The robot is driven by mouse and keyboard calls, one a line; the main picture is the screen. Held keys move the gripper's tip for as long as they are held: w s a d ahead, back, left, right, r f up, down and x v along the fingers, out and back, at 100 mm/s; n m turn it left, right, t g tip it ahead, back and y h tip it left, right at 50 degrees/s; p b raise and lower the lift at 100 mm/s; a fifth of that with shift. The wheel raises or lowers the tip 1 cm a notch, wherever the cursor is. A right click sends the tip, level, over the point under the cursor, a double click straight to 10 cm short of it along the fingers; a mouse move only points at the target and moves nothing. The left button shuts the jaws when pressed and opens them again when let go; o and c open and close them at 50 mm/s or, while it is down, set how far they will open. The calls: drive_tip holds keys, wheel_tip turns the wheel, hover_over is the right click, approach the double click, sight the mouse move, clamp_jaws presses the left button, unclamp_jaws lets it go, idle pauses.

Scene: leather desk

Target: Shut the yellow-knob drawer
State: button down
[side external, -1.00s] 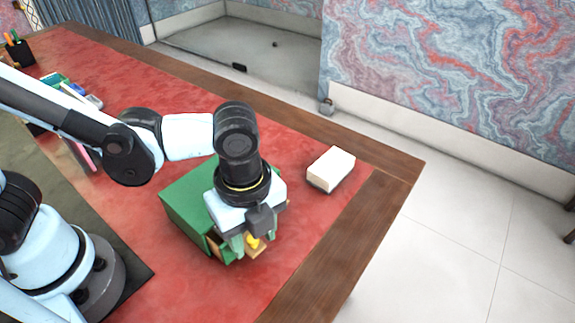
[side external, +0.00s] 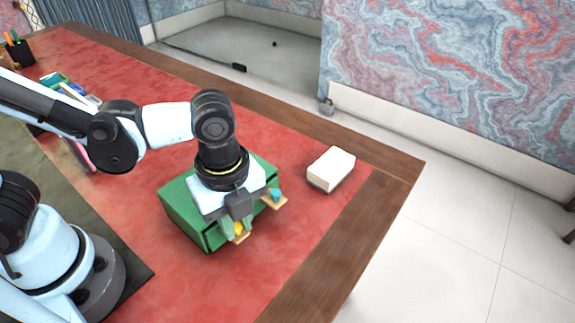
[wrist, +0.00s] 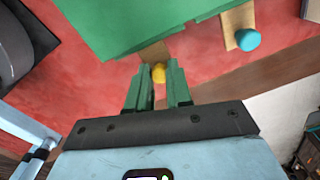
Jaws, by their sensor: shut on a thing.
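The green cabinet (side external: 180,200) stands on the red desk top; it also fills the top of the wrist view (wrist: 130,22). Its yellow-knob drawer (wrist: 152,55) sticks out a short way, showing a strip of pale wood. The yellow knob (wrist: 158,73) sits between the tips of my green fingers. My gripper (wrist: 157,80) is shut on this knob, in front of the cabinet. In the side view my gripper (side external: 237,228) partly hides the knob and drawer.
A second drawer with a blue knob (wrist: 247,39) also stands out, right of the yellow one; it shows in the side view (side external: 276,195). A white block (side external: 331,167) lies to the right. Pens and books are at the far left.

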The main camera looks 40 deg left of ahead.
drive_tip(key=shift+a, duration=0.3)
drive_tip(key=c, duration=1)
unclamp_jaws()
drive_tip(key=shift+r, duration=6.05)
drive_tip(key=w+a+f+n+t, duration=0.1)
drive_tip(key=w+a+n+t, duration=0.1)
drive_tip(key=a+n, duration=0.3)
drive_tip(key=w+a+f+n+t, duration=0.1)
drive_tip(key=w+a+n+t, duration=0.1)
drive_tip(key=a+n, duration=0.3)
drive_tip(key=w+a+f+n+t, duration=0.2)
drive_tip(key=a+n, duration=0.4)
drive_tip(key=n, duration=0.5)
drive_tip(key=shift+n+t, duration=0.4)
drive_tip(key=shift+t, duration=0.1)
